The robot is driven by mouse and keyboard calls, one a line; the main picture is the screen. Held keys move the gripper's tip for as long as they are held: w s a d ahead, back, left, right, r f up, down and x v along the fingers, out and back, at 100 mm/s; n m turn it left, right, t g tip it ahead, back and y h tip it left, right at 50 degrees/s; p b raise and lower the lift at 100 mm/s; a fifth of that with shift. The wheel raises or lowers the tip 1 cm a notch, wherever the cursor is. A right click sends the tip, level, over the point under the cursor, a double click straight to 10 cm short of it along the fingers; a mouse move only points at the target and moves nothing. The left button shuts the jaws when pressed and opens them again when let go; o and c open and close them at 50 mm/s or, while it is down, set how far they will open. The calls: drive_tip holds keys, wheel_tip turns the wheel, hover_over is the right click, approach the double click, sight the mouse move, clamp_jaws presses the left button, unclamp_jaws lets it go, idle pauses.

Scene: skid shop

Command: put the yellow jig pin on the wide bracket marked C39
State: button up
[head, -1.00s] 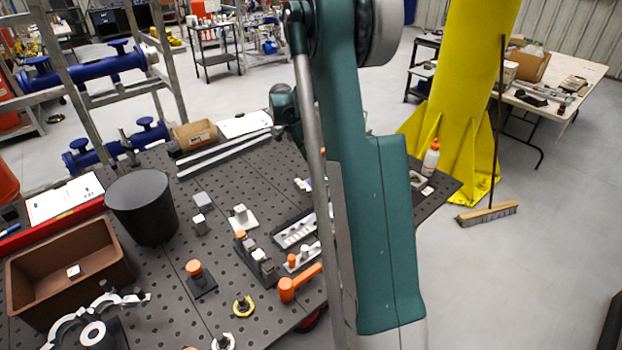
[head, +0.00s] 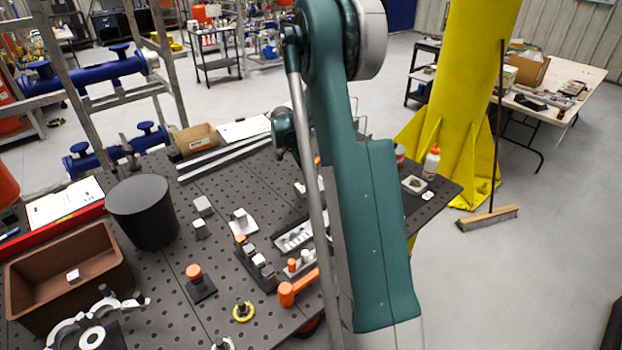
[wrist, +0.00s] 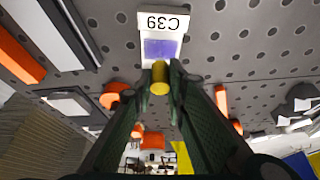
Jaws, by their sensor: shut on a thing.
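The wide bracket marked C39 (wrist: 163,22) shows in the wrist view as a white piece with its label upside down and a purple face below the label. My gripper (wrist: 160,76) is shut on the yellow jig pin (wrist: 159,86), whose rounded yellow end shows between the fingertips. In the wrist view the pin overlaps the bracket's lower edge; I cannot tell whether they touch. In the head view my arm hides the gripper, the pin and the bracket.
The perforated dark table holds a black bin (head: 142,212), a brown box (head: 70,262), an orange-capped post (head: 195,275) and an orange handle (head: 297,288). A white bottle (head: 431,163) stands at the right end. In the wrist view, orange pieces (wrist: 115,94) lie near the fingers.

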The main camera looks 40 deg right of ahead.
sight(311, 179)
drive_tip(key=shift+f, duration=1.6)
drive_tip(key=shift+f, duration=0.15)
drive_tip(key=o, duration=0.9)
drive_tip(key=v, duration=1.2)
